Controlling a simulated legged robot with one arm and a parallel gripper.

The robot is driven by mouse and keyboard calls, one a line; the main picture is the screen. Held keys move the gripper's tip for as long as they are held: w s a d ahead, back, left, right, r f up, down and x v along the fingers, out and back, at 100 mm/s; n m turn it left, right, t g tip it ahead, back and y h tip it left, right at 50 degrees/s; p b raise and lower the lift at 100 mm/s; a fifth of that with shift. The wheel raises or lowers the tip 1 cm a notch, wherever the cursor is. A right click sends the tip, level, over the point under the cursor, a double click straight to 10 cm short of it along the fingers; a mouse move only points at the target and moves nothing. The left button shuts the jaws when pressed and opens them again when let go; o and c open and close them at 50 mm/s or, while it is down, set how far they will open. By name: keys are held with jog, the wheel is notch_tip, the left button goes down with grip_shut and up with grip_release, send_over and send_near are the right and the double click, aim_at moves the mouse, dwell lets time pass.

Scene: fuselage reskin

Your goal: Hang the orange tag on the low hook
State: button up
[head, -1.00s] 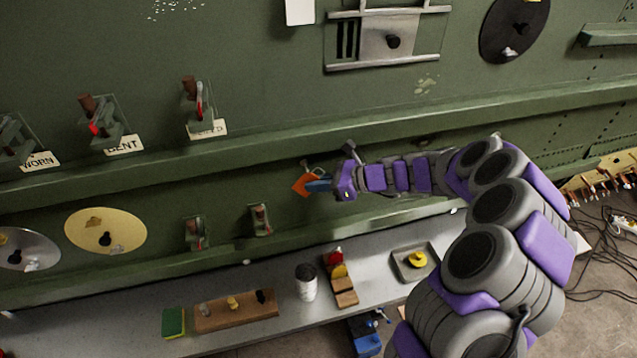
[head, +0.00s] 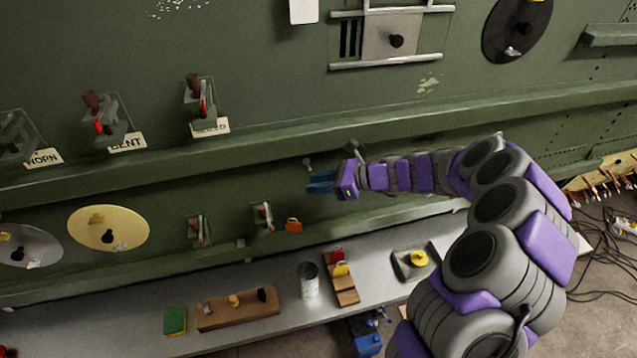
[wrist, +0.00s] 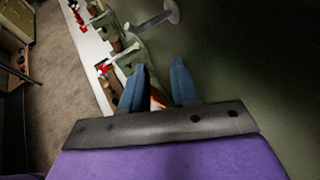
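The orange tag (head: 293,226) shows small, below and left of my gripper (head: 320,181), just right of a lower wall bracket (head: 264,216). I cannot tell whether anything holds it up. My gripper is open, its two blue fingers apart and empty, near the green wall. In the wrist view, a bit of the orange tag (wrist: 157,101) shows beyond the gap between the fingers (wrist: 158,85); the rest is hidden. A grey peg with a round head (head: 307,162) stands just above the fingertips; it also shows in the wrist view (wrist: 171,10). I cannot tell which fitting is the low hook.
A long green ledge (head: 250,145) runs above my gripper. Below is a grey shelf (head: 225,335) with a wooden block (head: 238,309), a green sponge (head: 175,320), a white canister (head: 308,284), a padlock stand (head: 346,290) and a tray (head: 402,268). Labelled brackets (head: 200,100) line the upper left.

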jog(key=b+v, duration=0.1)
jog(key=v, duration=1.6)
jog(key=s+a+f+n+g+h+b, duration=0.35)
jog(key=s+a+n+b, duration=0.2)
jog(key=s, duration=0.45)
jog(key=s+a+f+n+g+h+b, duration=0.2)
jog(key=s+a+f+n+b, duration=0.25)
jog(key=s+n, duration=0.4)
jog(key=s+d+f+n+h+b, duration=0.3)
jog(key=s+d+f+b, duration=0.1)
jog(key=s, duration=0.5)
jog(key=s+d+f+n+h+b, duration=0.3)
jog(key=s+f, duration=0.4)
jog(key=s, duration=0.3)
jog(key=shift+s+d+f+n+h+b, duration=0.2)
jog(key=shift+d+n+h+b, duration=0.15)
jog(key=shift+d+h, duration=0.6)
jog(key=shift+d+t, duration=0.15)
jog(key=shift+t, duration=0.1)
